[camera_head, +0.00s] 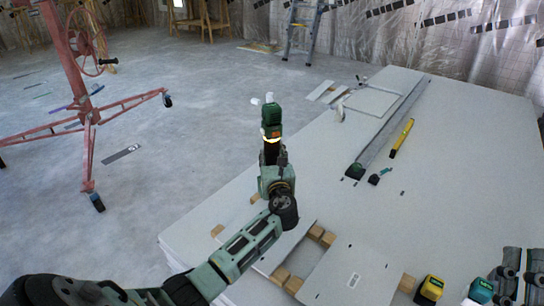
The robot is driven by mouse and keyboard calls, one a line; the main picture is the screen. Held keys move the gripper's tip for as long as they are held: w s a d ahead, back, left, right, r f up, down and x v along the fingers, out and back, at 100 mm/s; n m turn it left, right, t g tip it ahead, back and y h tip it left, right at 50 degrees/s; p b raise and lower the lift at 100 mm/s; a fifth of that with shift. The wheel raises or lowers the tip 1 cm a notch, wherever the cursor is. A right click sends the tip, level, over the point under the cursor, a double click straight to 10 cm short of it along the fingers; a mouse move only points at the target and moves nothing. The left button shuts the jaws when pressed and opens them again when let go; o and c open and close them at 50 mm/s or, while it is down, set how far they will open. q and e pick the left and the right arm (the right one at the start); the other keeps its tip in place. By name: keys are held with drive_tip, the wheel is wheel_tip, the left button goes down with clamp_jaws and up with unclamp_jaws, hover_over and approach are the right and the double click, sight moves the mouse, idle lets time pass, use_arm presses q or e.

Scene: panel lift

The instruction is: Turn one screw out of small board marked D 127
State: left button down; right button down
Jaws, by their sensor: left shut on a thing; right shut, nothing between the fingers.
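My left arm comes in from the lower left, and my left gripper (271,148) is shut on a green and black tool (271,116), which looks like a screwdriver. The tool is upright in the picture, with a yellow glow low on it and whitish parts at its top. A small pale board (335,276) with a little label rests on wooden blocks at the bottom middle; the label is too small to read. Another pale board (268,262) lies left of it, partly hidden by my arm. No screw can be made out. My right gripper is not in view.
A large stack of pale panels (460,170) fills the right side. On it lie a long grey rail (392,122), a yellow level (402,137) and a yellow device (430,289). A red wheeled lift (84,100) stands left. The grey floor between is mostly free.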

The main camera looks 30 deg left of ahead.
use_arm(q)
drive_tip(key=shift+r+p, duration=0.4)
drive_tip(key=shift+r, duration=0.25)
use_arm(e)
drive_tip(key=shift+w+a+f+g+h, duration=0.1)
drive_tip(key=shift+w+f+g+h, duration=0.05)
drive_tip(key=shift+w+f+g, duration=0.6)
drive_tip(key=shift+w+f+g+h, duration=0.15)
drive_tip(key=shift+w+f+g, duration=0.3)
drive_tip(key=shift+f, duration=0.45)
